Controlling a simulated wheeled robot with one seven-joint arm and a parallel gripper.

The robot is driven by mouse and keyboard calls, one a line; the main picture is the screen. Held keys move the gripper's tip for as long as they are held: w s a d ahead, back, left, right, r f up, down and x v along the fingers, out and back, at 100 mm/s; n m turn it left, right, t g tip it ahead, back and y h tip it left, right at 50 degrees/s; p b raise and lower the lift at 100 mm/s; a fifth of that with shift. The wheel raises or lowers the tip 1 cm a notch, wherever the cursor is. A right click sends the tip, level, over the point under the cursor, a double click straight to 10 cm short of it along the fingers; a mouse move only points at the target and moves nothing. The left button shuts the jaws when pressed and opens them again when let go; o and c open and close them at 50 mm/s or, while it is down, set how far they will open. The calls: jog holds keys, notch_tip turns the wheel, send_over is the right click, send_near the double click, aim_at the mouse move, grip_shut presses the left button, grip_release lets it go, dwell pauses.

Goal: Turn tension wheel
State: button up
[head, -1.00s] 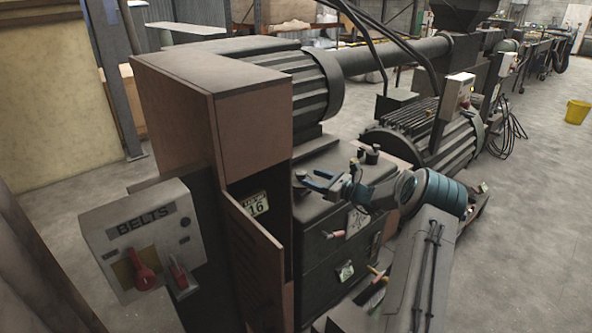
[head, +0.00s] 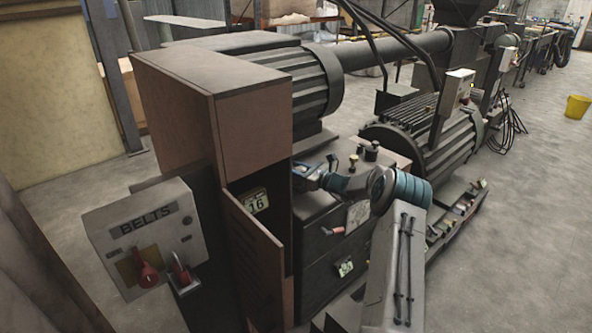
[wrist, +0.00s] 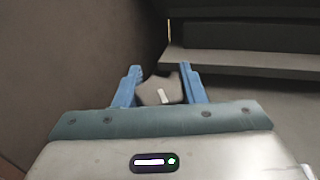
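In the head view my gripper (head: 299,172) is beside the brown cabinet, at the top of the dark machine block. The knob is not visible there, and the fingertips are partly hidden by the cabinet edge.
The brown cabinet (head: 170,90) stands close to the left of my gripper, with its lower panel (head: 252,262) jutting out. A ribbed motor (head: 318,90) is above and behind. A BELTS switch box (head: 148,240) is at front left. Open floor (head: 530,230) lies to the right.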

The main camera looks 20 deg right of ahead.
jog(key=shift+f+m+t+h+b, duration=0.15)
jog(key=shift+m+t+h+b, duration=0.2)
jog(key=shift+b, duration=0.35)
jog(key=m+h+b, duration=0.1)
jog(key=b, duration=0.1)
jog(key=m+t+h+b, duration=0.1)
jog(key=b, duration=0.1)
jog(key=shift+w+d+f+h, duration=0.1)
jog(key=shift+d+f+h, duration=0.1)
jog(key=shift+h, duration=0.15)
jog(key=m+h+b, duration=0.1)
jog(key=b, duration=0.1)
jog(key=m+t+h+b, duration=0.1)
jog(key=h+b, duration=0.1)
jog(key=b, duration=0.1)
jog(key=shift+d+t+b, duration=0.1)
jog(key=shift+t+b, duration=0.15)
jog(key=shift+b, duration=0.05)
jog(key=m+h+b, duration=0.1)
jog(key=h+b, duration=0.1)
jog(key=b, duration=0.2)
jog(key=shift+d+r+h, duration=0.1)
jog(key=shift+h, duration=0.2)
jog(key=m+h+b, duration=0.2)
jog(key=h+b, duration=0.1)
jog(key=b, duration=1)
jog(key=shift+w+d+m, duration=0.1)
jog(key=shift+m, duration=0.25)
